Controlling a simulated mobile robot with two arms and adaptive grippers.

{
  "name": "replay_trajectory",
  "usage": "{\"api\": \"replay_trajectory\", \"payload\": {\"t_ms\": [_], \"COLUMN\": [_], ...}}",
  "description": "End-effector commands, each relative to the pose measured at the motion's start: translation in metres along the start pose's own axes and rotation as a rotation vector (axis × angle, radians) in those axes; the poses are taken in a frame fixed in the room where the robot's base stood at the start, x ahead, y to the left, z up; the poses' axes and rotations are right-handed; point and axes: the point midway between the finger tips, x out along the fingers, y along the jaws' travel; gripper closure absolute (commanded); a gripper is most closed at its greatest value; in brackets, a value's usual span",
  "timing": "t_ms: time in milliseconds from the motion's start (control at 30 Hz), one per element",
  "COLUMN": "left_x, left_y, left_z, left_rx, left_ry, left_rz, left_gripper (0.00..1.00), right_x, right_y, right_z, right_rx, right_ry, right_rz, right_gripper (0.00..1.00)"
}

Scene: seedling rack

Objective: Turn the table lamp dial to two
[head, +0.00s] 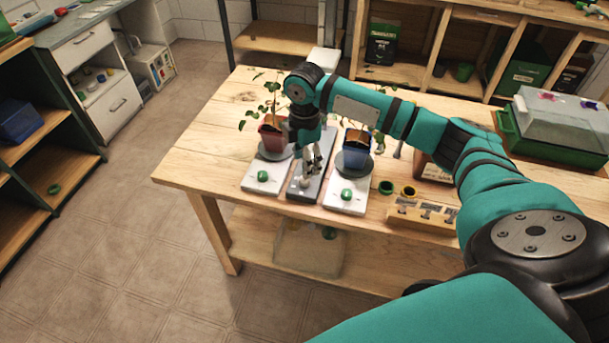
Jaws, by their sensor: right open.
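Three flat bases stand side by side on the wooden table (215,140). The middle one is a dark grey base (301,193) with a small pale knob (304,183) near its front. The left white base (258,186) has a green knob (262,176), and the right white base (345,205) has a green knob (347,194). I cannot read any dial marks or tell a lamp. My right gripper (309,174) points down, open, over the middle base, close to the pale knob. Whether it touches the knob is unclear. My left gripper is not in view.
A potted plant in a red pot (272,138) stands left of my right gripper, and a blue pot (356,146) stands right of it. The table's left end is clear.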

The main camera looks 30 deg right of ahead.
Motion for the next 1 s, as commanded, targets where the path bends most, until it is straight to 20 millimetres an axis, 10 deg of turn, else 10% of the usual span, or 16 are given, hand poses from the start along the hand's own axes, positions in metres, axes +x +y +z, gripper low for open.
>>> {"api": "replay_trajectory", "payload": {"t_ms": [300,733,1000], "left_x": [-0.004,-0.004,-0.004], "left_y": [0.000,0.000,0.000], "left_z": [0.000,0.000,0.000], "left_rx": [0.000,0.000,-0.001], "left_ry": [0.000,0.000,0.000], "left_rz": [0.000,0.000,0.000], "left_gripper": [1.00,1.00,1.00], "right_x": [0.054,0.066,0.066], "right_y": [0.000,0.000,0.000], "right_z": [-0.001,0.000,0.000], "right_rx": [0.000,-0.001,-0.001], "right_ry": [0.000,-0.001,0.000], "right_rz": [-0.001,0.001,0.001], "right_gripper": [0.47,0.47,0.80]}}
